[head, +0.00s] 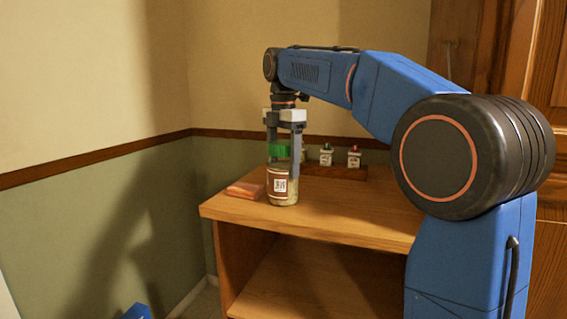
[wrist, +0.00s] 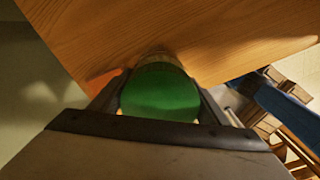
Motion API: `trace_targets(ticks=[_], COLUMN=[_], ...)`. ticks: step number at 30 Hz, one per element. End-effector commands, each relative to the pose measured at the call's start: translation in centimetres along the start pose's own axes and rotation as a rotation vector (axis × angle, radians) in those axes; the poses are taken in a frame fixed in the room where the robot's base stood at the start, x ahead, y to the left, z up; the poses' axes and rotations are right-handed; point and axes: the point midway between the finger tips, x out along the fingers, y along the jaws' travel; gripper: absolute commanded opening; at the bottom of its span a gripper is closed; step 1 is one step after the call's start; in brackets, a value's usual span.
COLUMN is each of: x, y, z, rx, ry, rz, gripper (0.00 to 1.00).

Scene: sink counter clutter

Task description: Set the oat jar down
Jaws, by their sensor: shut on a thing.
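The oat jar (head: 282,186) is a clear jar with a green lid, a brown and white label and pale contents. It stands upright at the left part of the wooden counter top in the head view. My gripper (head: 284,150) points down and is shut on the jar near its lid. In the wrist view the green lid (wrist: 160,93) sits between the fingers of my gripper (wrist: 160,110). The jar's base looks at or very near the counter top; I cannot tell whether it touches.
An orange-red flat item (head: 245,189) lies just left of the jar on the counter (head: 350,216). Two small jars (head: 340,156) with a wooden rack (head: 335,171) stand behind to the right. The counter's front and left edges are close to the jar. Bare counter lies to the right.

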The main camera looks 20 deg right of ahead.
Motion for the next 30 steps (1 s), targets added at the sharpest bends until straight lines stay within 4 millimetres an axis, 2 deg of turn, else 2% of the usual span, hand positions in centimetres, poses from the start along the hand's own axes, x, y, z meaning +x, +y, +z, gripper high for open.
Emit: trace_targets(ticks=[5, 6, 8, 20, 23, 30], x=[0.1, 0.2, 0.2, -0.3, -1.4, -5.9], y=[0.0, 0.0, 0.0, 0.0, 0.1, 0.1], z=[0.0, 0.0, 0.0, 0.0, 0.0, 0.0], rx=[0.000, 0.000, 0.000, 0.000, 0.000, 0.000], ry=[0.000, 0.000, 0.000, 0.000, 0.000, -0.001], rz=[0.000, -0.001, -0.001, 0.001, 0.001, 0.002], gripper=[0.30, 0.74, 0.88, 0.88, 0.88, 0.88])
